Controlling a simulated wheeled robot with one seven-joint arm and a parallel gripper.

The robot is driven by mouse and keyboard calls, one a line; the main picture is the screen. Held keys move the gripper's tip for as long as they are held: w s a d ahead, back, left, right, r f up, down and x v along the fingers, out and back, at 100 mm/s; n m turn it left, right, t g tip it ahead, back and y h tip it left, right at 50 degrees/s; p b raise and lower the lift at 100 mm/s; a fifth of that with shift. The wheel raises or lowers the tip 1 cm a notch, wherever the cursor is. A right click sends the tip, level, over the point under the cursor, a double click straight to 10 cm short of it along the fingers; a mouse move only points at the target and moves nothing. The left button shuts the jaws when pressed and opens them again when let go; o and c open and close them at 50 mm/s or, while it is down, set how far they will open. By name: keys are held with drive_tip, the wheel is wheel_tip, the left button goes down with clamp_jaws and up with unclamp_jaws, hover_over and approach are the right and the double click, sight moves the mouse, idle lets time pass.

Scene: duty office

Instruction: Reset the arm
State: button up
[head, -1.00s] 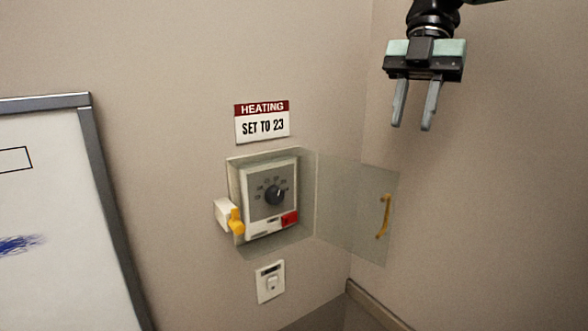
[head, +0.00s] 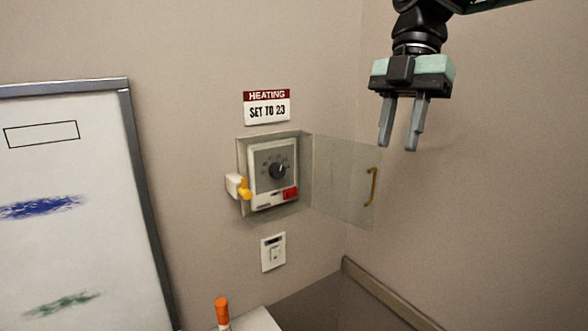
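My gripper (head: 400,140) hangs at the upper right of the head view, fingers pointing down. Its two grey fingers are apart with nothing between them. It is up and to the right of the thermostat (head: 272,172), which has a dark round dial and a red part at its lower right. The clear cover (head: 338,172) of the thermostat stands swung open to the right, with a yellow handle (head: 371,187). My gripper shows apart from the cover and the wall.
A sign (head: 267,107) reading "HEATING SET TO 23" is above the thermostat. A yellow latch (head: 244,188) is at its left, a wall switch (head: 273,252) below. A whiteboard (head: 80,220) fills the left. An orange-capped marker (head: 222,312) stands at the bottom edge.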

drive_tip(key=s+a+f+m+b, duration=0.2)
drive_tip(key=s+f+m, duration=0.1)
drive_tip(key=f, duration=0.4)
drive_tip(key=s+a+f+m+b, duration=0.2)
drive_tip(key=s+f+m+b, duration=0.1)
drive_tip(key=f, duration=0.3)
drive_tip(key=s+d+f+m+t+h+b, duration=0.1)
drive_tip(key=s+f+m+b, duration=0.3)
drive_tip(key=f, duration=0.8)
drive_tip(key=s+d+f+m+t+b, duration=0.1)
drive_tip(key=s+f+m+b, duration=0.4)
drive_tip(key=s+f, duration=0.8)
drive_tip(key=m+t, duration=0.1)
drive_tip(key=m, duration=0.2)
drive_tip(key=shift+d+m+h, duration=0.25)
drive_tip(key=shift+m+h, duration=0.05)
drive_tip(key=shift+h, duration=0.1)
drive_tip(key=shift+f, duration=0.1)
drive_tip(key=shift+c, duration=0.3)
